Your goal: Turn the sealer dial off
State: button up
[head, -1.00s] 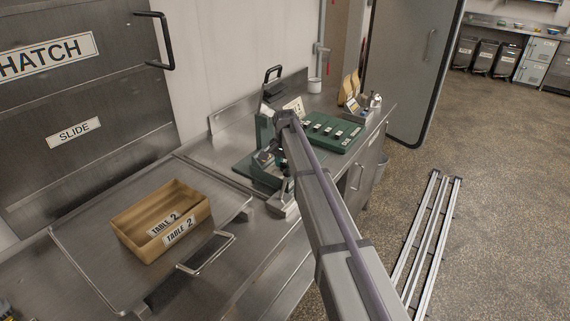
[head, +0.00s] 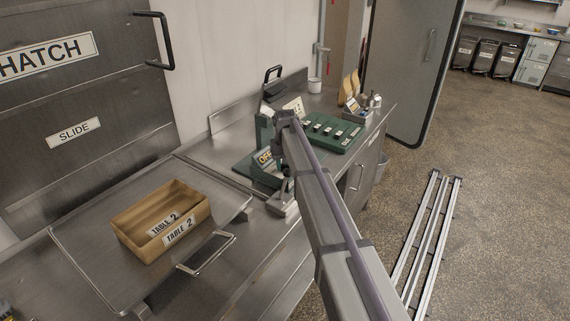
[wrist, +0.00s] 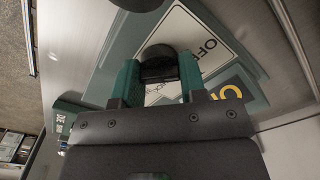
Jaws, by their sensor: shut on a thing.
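The green sealer (head: 243,168) stands on the steel counter, partly hidden behind my arm in the head view. A white plate with "OFF" lettering (wrist: 211,50) lies beside the dial, and part of the yellow lettering (wrist: 231,91) shows at the right. The dial's pointer cannot be made out. The head view hides the fingertips behind my arm.
A cardboard box (head: 190,198) marked "TABLE 2" sits on a steel tray (head: 95,255) at the left. A green switch panel (head: 330,133) lies just right of my arm.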

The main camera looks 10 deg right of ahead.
jog(key=shift+n, duration=1.3)
jog(key=o, duration=0.9)
jog(key=shift+r, duration=0.1)
notch_tip(320, 180, up, 11)
jog(key=p, duration=1.1)
jog(key=shift+f, duration=0.2)
